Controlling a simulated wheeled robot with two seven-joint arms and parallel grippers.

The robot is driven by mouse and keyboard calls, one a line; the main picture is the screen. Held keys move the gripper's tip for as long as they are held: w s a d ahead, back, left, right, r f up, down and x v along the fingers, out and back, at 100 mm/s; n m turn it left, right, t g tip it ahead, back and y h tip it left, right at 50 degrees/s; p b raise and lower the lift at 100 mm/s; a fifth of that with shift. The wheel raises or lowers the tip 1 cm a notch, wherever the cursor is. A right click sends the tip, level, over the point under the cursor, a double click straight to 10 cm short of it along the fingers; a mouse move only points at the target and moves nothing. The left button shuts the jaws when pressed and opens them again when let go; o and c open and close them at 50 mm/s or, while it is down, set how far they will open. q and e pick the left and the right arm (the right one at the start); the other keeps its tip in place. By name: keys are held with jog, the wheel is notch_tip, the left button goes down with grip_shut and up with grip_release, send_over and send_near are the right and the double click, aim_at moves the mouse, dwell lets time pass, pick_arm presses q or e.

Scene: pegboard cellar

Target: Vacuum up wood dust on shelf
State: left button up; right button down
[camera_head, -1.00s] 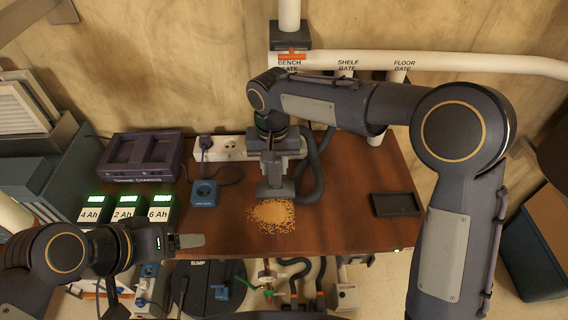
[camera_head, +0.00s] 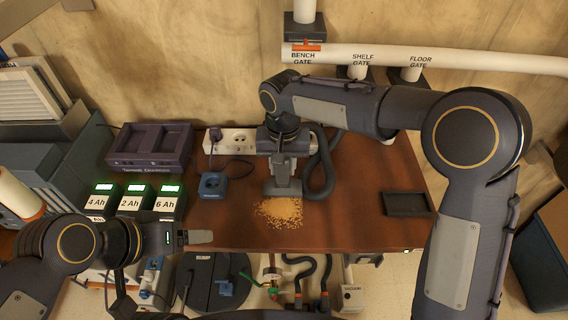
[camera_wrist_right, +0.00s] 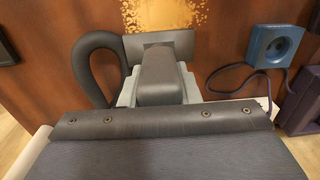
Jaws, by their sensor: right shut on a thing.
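A patch of tan wood dust (camera_head: 280,212) lies on the brown wooden shelf (camera_head: 350,225) near its front edge. It also shows at the top of the right wrist view (camera_wrist_right: 165,14). My right gripper (camera_head: 284,163) is shut on a grey vacuum nozzle (camera_head: 283,188), whose wide mouth is at the dust's back edge. Whether the mouth touches the wood cannot be told. A dark hose (camera_head: 326,178) loops right of the nozzle; it also shows in the right wrist view (camera_wrist_right: 88,62). My left gripper (camera_head: 200,237) is over the shelf's front left, its opening unclear.
A battery charger (camera_head: 149,150), several batteries with green displays (camera_head: 130,202) and a blue socket box (camera_head: 212,185) stand left. A dark tray (camera_head: 407,204) lies right. White pipe (camera_head: 440,60) with labelled gates runs along the wall. Shelf between dust and tray is clear.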

jog(key=shift+s+d+f, duration=0.15)
jog(key=shift+d+f, duration=0.1)
jog(key=shift+f, duration=0.5)
jog(key=shift+d+f, duration=0.1)
jog(key=shift+f, duration=0.05)
jog(key=shift+d+f+b, duration=0.15)
jog(key=shift+f+b, duration=0.15)
jog(key=shift+b, duration=0.1)
jog(key=shift+w+d+f, duration=0.3)
jog(key=shift+d, duration=0.1)
jog(key=shift+s+a+r, duration=0.1)
jog(key=shift+a, duration=0.05)
jog(key=shift+s+a+r+p, duration=0.1)
jog(key=shift+a+r+p, duration=0.2)
jog(key=shift+a+r, duration=0.35)
jog(key=shift+f, duration=0.1)
